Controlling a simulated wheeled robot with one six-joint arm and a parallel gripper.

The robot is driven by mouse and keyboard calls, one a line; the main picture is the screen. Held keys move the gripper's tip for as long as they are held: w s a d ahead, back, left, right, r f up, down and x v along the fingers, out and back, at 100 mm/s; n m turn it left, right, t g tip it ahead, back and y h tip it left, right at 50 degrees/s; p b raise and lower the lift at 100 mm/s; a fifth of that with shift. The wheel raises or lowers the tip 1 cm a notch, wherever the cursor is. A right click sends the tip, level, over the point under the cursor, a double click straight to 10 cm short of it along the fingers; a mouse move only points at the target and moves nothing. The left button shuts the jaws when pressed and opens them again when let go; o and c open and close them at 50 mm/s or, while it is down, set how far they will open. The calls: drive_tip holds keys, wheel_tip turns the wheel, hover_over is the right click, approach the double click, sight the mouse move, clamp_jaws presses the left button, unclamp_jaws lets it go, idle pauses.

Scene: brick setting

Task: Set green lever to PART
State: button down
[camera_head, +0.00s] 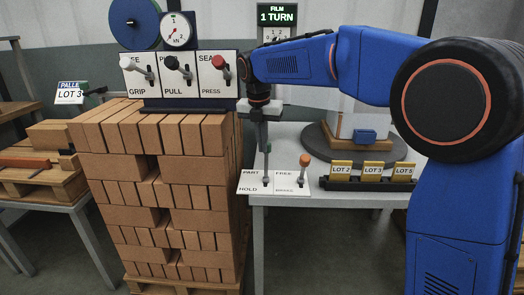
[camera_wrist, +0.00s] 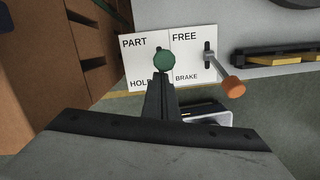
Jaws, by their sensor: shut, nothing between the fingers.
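The white lever panel (camera_head: 246,187) lies on the grey table's left front corner; it also shows in the wrist view (camera_wrist: 143,73). Its left half reads PART at the far end and HOLD at the near end. The green lever's round knob (camera_wrist: 164,62) stands between these words in the wrist view and covers part of its slot. I cannot tell its exact setting. In the head view its shaft (camera_head: 266,176) rises from the panel. My gripper (camera_head: 266,148) points down over it, shut and empty. In the wrist view the fingertips (camera_wrist: 162,78) are at the knob's near side; contact is unclear.
The orange lever (camera_head: 305,160) stands close on the right, in the FREE/BRAKE half; its knob (camera_wrist: 233,87) leans right in the wrist view. The brick stack (camera_head: 150,215) rises close on the left. A rack with lot cards (camera_head: 372,184) and a turntable (camera_head: 395,150) are to the right.

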drive_tip(key=shift+w, duration=0.9)
drive_tip(key=shift+w+d, duration=0.1)
drive_tip(key=shift+w, duration=1.95)
drive_tip(key=shift+w+d, duration=0.1)
drive_tip(key=shift+w, duration=0.05)
wheel_tip(320, 180, up, 11)
drive_tip(key=s+a, duration=0.2)
drive_tip(key=shift+r, duration=0.15)
drive_tip(key=shift+s, duration=0.1)
